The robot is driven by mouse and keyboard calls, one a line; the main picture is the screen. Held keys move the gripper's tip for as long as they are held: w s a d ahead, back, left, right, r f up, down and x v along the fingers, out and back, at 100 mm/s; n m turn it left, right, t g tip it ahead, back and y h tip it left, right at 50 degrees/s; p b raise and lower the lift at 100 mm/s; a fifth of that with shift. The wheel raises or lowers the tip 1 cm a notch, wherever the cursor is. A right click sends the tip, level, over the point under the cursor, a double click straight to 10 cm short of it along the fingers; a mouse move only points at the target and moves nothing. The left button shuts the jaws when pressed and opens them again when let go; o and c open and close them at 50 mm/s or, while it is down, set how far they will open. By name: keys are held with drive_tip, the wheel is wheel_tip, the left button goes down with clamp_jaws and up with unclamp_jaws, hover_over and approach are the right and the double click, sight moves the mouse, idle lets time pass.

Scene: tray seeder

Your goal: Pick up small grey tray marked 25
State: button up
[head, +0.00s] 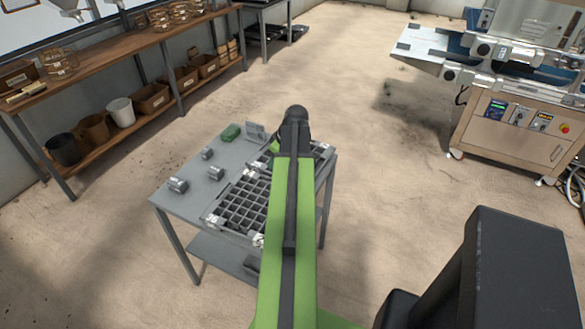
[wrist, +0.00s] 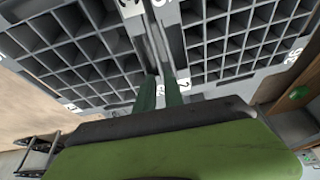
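Two grey compartment trays lie side by side on the grey table. In the head view, the left tray (head: 242,204) has a white mark that looks like 36; the right tray (head: 322,152) is largely hidden by my arm. In the wrist view, the tray on the right (wrist: 240,35) bears a mark like 36. The tray on the left (wrist: 75,55) has a small white mark too blurred to read as 25. My gripper (wrist: 160,92) points at their adjoining rims. Its dark green fingers show a narrow gap with grey rim behind; whether they touch it is unclear. In the head view my arm hides it.
A wooden shelf (head: 150,45) with bins stands at the left, a machine (head: 510,120) at the right.

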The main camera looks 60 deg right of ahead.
sight(269, 172)
drive_tip(key=shift+x, duration=0.9)
drive_tip(key=b+x, duration=0.5)
drive_tip(key=shift+s+f, duration=0.1)
drive_tip(key=shift+f, duration=0.05)
clamp_jaws()
